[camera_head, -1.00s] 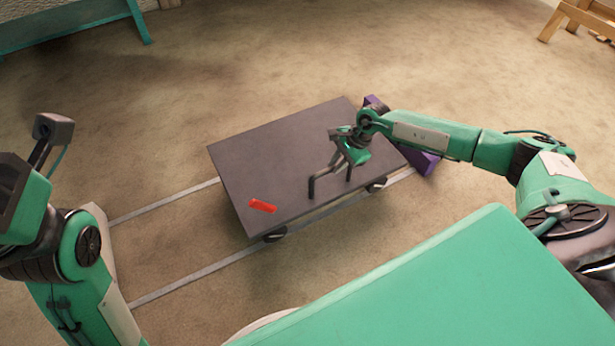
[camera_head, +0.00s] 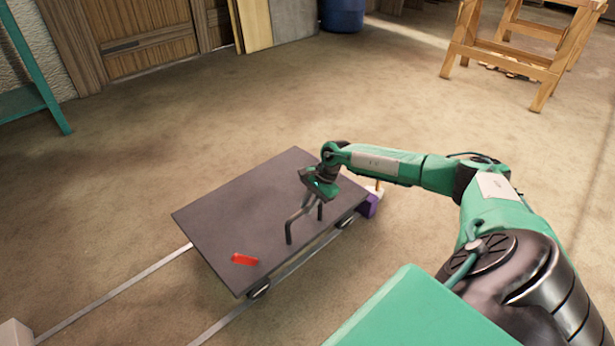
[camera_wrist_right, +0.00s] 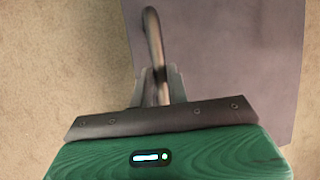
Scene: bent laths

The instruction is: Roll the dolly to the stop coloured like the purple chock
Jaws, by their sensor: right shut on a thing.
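The dolly (camera_head: 250,215) is a dark grey flat platform on small wheels, standing on two pale rails (camera_head: 115,290). A bent grey handle (camera_head: 292,226) rises from its deck. My right gripper (camera_head: 312,190) is shut on the handle's upper part; the wrist view shows the fingers (camera_wrist_right: 160,88) around the bar (camera_wrist_right: 153,40). A small red block (camera_head: 245,259) lies on the deck's near left part. My left gripper is out of view.
A pale block (camera_head: 15,333) sits at the left rail end, cut by the picture edge. A wooden trestle (camera_head: 500,60), a blue barrel (camera_head: 342,14) and a teal frame (camera_head: 38,100) stand farther back. Floor behind the dolly is clear.

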